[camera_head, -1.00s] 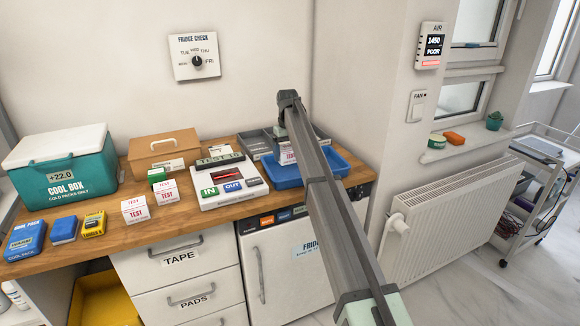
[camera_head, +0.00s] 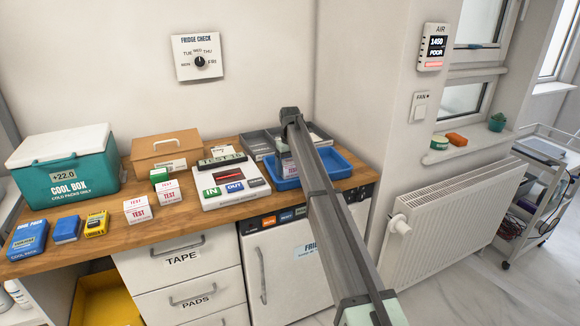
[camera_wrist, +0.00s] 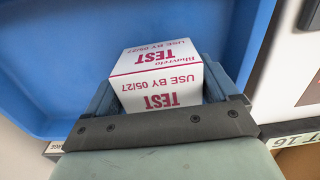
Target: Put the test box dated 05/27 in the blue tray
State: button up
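A white test box with red print reading "TEST" and "USE BY 05/27" (camera_wrist: 158,75) sits between the fingers of my gripper (camera_wrist: 160,95) in the wrist view. The fingers press on its two sides. The box also shows in the head view (camera_head: 289,168), under the end of my arm and within the outline of the blue tray (camera_head: 340,162). The tray's blue floor and wall fill much of the wrist view (camera_wrist: 50,60). I cannot tell whether the box touches the tray floor. Part of the tray is hidden behind my arm.
Two other test boxes (camera_head: 137,210) (camera_head: 168,192) stand left on the wooden counter. A white panel with IN and OUT labels (camera_head: 215,204) lies left of the blue tray. Grey trays (camera_head: 258,146) stand behind it. A teal cool box (camera_head: 95,178) is far left.

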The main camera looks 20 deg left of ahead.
aim_at(290, 161)
jog(key=shift+o, duration=0.9)
notch_tip(290, 161, up, 12)
jog(key=shift+f, duration=0.25)
jog(key=shift+r, duration=0.45)
